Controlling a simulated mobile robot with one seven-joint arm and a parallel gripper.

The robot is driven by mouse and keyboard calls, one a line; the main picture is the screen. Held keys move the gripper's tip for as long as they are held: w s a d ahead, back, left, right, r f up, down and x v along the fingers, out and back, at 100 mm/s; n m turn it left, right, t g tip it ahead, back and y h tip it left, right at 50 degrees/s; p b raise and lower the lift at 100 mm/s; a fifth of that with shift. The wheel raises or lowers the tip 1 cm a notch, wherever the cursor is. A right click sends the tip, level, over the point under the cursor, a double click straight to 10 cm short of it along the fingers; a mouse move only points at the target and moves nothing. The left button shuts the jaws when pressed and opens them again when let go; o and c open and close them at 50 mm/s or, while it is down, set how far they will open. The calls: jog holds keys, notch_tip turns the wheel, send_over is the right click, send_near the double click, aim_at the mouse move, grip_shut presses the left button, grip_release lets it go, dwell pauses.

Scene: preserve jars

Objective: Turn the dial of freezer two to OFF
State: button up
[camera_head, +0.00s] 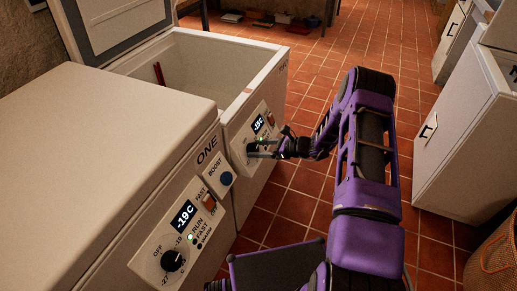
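The second freezer (240,120) stands behind the freezer labelled ONE, with its lid raised. Its front panel has a lit display (258,124) that seems to read -15C and an orange switch (270,119). My gripper (262,149) is at the lower part of this panel, its fingers pointing left at the place where the dial sits. The fingers largely hide the dial, so its pointer cannot be read. Whether the fingers touch or close on the dial cannot be made out.
Freezer ONE (100,130) fills the left foreground, lid shut, with its own dial (172,260), a -19C display (185,214) and a blue BOOST button (225,179). A white cabinet (465,130) and wicker basket (490,265) stand right. Tiled floor (290,205) lies between.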

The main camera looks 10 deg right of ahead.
jog(key=c, duration=1)
jog(key=shift+o, duration=0.2)
jog(key=n, duration=0.3)
jog(key=n+g, duration=0.1)
jog(key=n, duration=0.8)
jog(key=shift+s+h, duration=0.1)
jog(key=shift+h, duration=0.3)
jog(key=shift+n, duration=2)
